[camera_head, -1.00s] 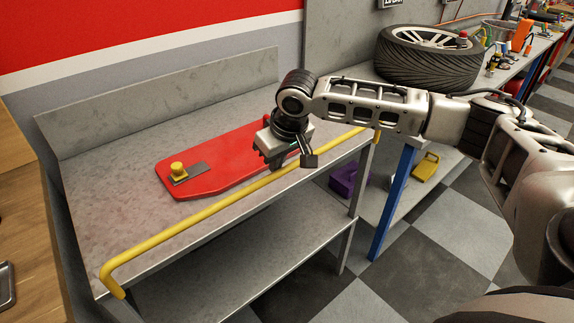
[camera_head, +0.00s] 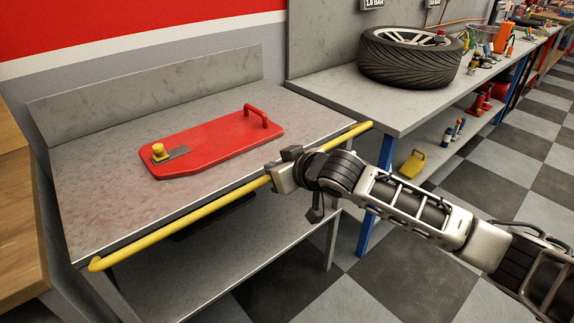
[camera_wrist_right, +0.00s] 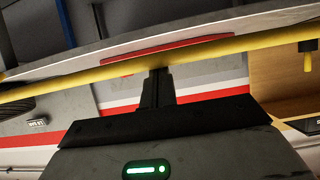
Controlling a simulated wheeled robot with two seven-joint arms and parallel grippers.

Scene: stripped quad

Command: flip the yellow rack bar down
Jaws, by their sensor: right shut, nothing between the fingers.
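The yellow rack bar (camera_head: 190,213) runs along the front edge of the grey metal table, outside the top and level with or just below the edge. Its left end bends in toward the table. My right gripper (camera_head: 274,178) is at the bar, right of its middle, shut and with nothing held. In the right wrist view, its closed fingers (camera_wrist_right: 157,86) reach up to the bar (camera_wrist_right: 215,48); I cannot tell whether they touch it. My left gripper is out of view.
A red panel (camera_head: 215,142) with a handle and a yellow knob (camera_head: 159,152) lies on the grey table (camera_head: 95,185). A tyre (camera_head: 410,55) lies on the bench at the back right. A lower shelf (camera_head: 235,262) is under the table. A wooden surface (camera_head: 20,225) stands left.

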